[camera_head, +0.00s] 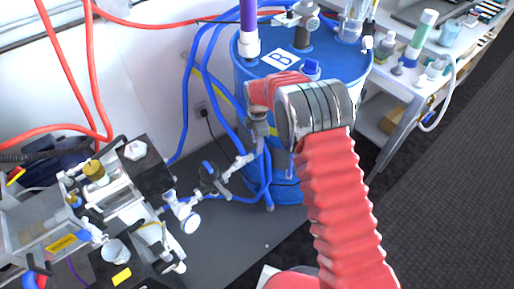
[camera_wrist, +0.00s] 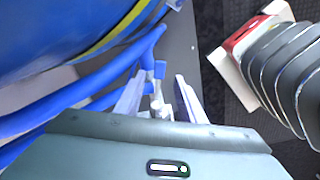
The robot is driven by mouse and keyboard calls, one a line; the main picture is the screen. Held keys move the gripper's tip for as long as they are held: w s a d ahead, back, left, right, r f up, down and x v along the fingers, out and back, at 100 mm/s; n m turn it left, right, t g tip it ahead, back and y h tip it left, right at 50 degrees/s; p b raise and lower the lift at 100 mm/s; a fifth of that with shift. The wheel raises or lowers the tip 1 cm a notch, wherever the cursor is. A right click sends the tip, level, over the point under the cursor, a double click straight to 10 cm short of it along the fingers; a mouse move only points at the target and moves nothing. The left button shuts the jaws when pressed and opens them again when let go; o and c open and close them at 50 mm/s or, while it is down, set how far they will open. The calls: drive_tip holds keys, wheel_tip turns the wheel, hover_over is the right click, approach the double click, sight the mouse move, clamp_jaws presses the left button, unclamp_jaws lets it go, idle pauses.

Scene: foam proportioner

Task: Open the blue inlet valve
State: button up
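My gripper (camera_head: 261,140) points down beside the blue drum (camera_head: 262,70), above the blue hoses in the head view. In the wrist view my gripper (camera_wrist: 160,78) is open, its two pale fingers apart. A small blue valve handle (camera_wrist: 160,69) and white fittings (camera_wrist: 157,104) show between the fingers. I cannot tell whether the fingers touch them. In the head view, white pipe fittings (camera_head: 240,161) run down-left from below my gripper to a valve with a dark blue handle (camera_head: 209,172). Which handle is the inlet valve's, I cannot tell for sure.
Blue hoses (camera_head: 188,100) hang along the drum, close to my gripper. A bench with bottles (camera_head: 420,35) is at the upper right. Dark floor (camera_head: 450,180) at the right is clear.

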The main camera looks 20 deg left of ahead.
wheel_tip(320, 180, up, 9)
idle(0.3)
